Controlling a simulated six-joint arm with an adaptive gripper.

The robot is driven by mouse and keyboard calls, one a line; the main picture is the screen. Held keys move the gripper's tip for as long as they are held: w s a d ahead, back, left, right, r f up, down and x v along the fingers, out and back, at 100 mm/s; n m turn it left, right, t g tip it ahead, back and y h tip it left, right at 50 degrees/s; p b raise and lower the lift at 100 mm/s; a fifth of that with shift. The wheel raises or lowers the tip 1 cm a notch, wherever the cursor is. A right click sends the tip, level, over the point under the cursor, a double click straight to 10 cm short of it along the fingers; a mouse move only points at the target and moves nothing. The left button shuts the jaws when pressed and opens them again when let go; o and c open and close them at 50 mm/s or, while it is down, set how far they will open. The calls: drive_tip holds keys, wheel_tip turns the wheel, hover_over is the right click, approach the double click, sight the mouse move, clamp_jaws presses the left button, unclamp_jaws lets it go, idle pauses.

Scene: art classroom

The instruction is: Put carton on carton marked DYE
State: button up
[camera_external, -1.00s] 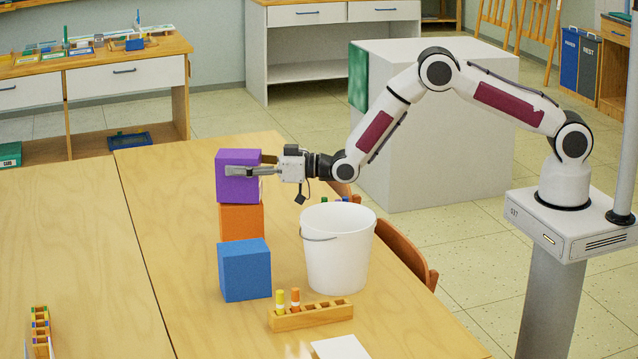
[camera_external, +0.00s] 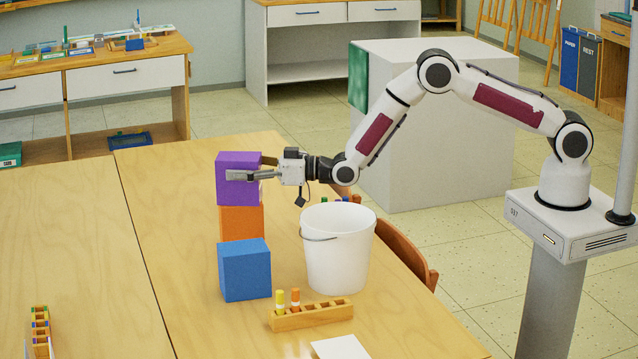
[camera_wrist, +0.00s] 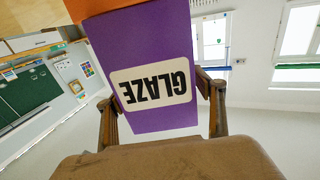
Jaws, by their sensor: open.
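A purple carton (camera_external: 238,190) rests on an orange carton (camera_external: 242,224), with no clear gap between them in the external view. In the wrist view the purple carton (camera_wrist: 142,45) shows an upside-down label reading GLAZE. A corner of the orange carton (camera_wrist: 85,8) shows at the top left there. A blue carton (camera_external: 245,270) stands in front of the orange one on the table. No DYE marking is readable on any carton. My gripper (camera_external: 250,168) is open, with its fingers on either side of the purple carton; the wrist view shows both fingers (camera_wrist: 163,108) beside it.
A white bucket (camera_external: 338,255) stands on the table (camera_external: 160,200) right of the cartons, below my arm. A wooden marker rack (camera_external: 312,315) and white paper (camera_external: 340,347) lie nearer. Another rack (camera_external: 40,330) is at lower left. The table left of the cartons is clear.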

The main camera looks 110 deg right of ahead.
sight(260, 167)
drive_tip(key=shift+r, duration=0.1)
drive_tip(key=shift+v, duration=3.75)
drive_tip(key=shift+a, duration=0.1)
drive_tip(key=s+a+r+n+g+y, duration=0.1)
drive_tip(key=s+a+r+g+y, duration=0.15)
drive_tip(key=s+a+r, duration=0.65)
drive_tip(key=s+a+r+n+g+y, duration=0.1)
drive_tip(key=s+a+r+g+y, duration=0.15)
drive_tip(key=s+a+r, duration=0.6)
drive_tip(key=s+a+n+g+y, duration=0.1)
drive_tip(key=s+a+g, duration=0.2)
drive_tip(key=s, duration=1.2)
drive_tip(key=s+a+f+n+g, duration=0.1)
drive_tip(key=s+a+g, duration=0.2)
drive_tip(key=s+a, duration=0.6)
drive_tip(key=s, duration=0.7)
drive_tip(key=shift+s+a+f+y, duration=0.2)
drive_tip(key=shift+a+f+y, duration=0.05)
drive_tip(key=shift+y, duration=0.15)
